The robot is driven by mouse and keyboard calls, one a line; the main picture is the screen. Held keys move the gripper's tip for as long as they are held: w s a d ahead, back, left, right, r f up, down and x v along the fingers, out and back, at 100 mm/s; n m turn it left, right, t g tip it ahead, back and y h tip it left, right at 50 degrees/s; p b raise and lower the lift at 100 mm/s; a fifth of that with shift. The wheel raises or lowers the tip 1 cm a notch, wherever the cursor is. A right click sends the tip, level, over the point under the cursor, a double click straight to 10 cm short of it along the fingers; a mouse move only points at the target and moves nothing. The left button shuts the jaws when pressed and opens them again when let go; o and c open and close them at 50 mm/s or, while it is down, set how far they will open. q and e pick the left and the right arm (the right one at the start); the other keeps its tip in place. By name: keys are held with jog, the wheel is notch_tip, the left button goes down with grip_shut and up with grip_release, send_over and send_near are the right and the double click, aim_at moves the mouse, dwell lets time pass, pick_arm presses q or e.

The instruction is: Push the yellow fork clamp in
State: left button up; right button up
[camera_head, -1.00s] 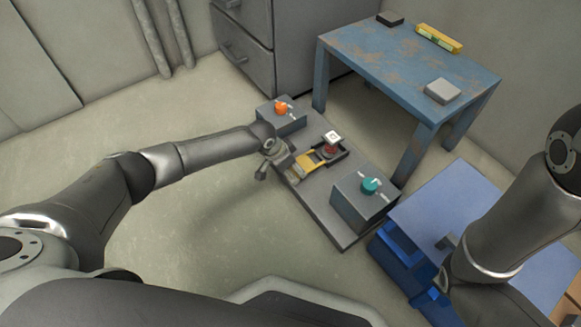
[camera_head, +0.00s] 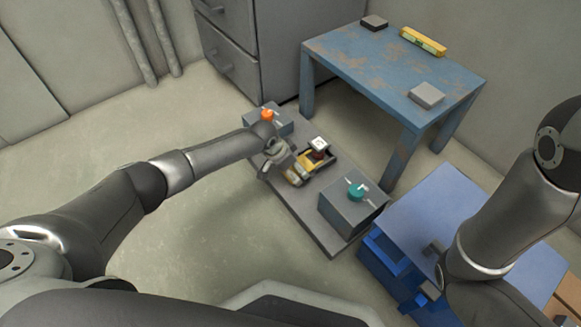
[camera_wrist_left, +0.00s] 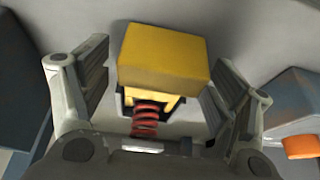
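The yellow fork clamp (camera_head: 311,165) sits in the dark holder on the grey base plate, beside a white-topped post (camera_head: 319,144). In the left wrist view the clamp's yellow block (camera_wrist_left: 163,58) lies between my left fingers, with a red coil (camera_wrist_left: 145,120) below it. My left gripper (camera_head: 288,172) is at the clamp's near end; its fingers (camera_wrist_left: 160,90) stand apart, with gaps beside the block. Whether it touches the clamp elsewhere is hidden. My right gripper (camera_head: 434,270) is by the blue bin, partly hidden by its arm.
A grey box with an orange knob (camera_head: 267,114) and one with a teal knob (camera_head: 356,192) flank the holder on the base plate (camera_head: 322,232). A worn blue table (camera_head: 375,62) stands behind. A blue bin (camera_head: 385,262) is at the right. Floor on the left is clear.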

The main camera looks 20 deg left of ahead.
pick_arm(q)
jog(key=shift+s+r, duration=0.1)
jog(key=shift+r, duration=0.05)
jog(key=v, duration=1.1)
jog(key=shift+r, duration=0.35)
jog(key=shift+a, duration=0.1)
